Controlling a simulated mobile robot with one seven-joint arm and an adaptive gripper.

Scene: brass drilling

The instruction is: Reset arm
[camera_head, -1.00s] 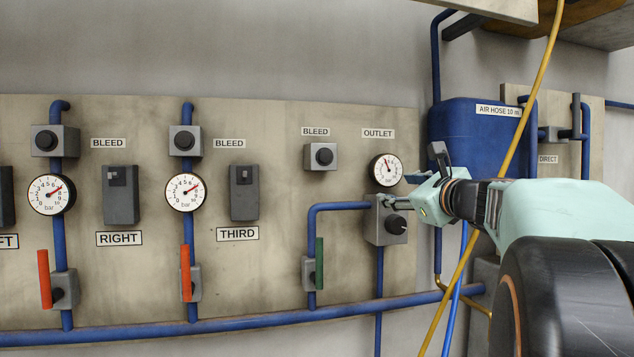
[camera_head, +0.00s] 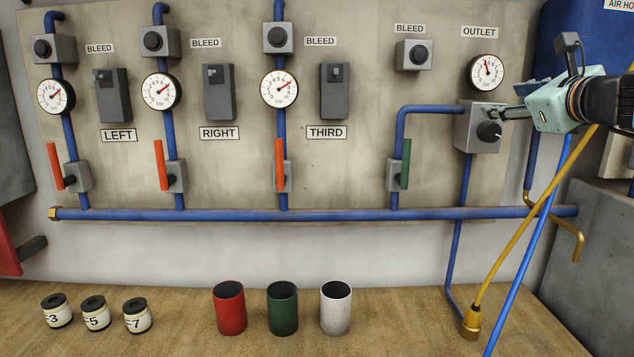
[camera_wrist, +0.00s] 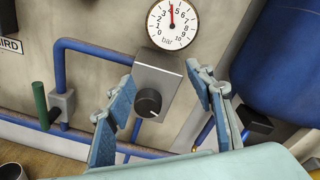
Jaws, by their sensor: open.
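My gripper (camera_head: 515,112) is at the right of the board, by the outlet regulator (camera_head: 476,134), a grey block with a black knob (camera_head: 489,131). In the wrist view my gripper (camera_wrist: 160,85) is open, with one blue finger on each side of the knob (camera_wrist: 148,103) and nothing held between them. Whether a finger touches the regulator block is unclear. My arm runs out of the head view at the right edge.
The outlet gauge (camera_head: 486,72) is just above the regulator. A blue tank (camera_head: 578,40) and a yellow hose (camera_head: 520,240) are close to my arm. Red (camera_head: 229,312), green (camera_head: 282,312) and white (camera_head: 336,312) cups stand on the wooden bench (camera_head: 400,320).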

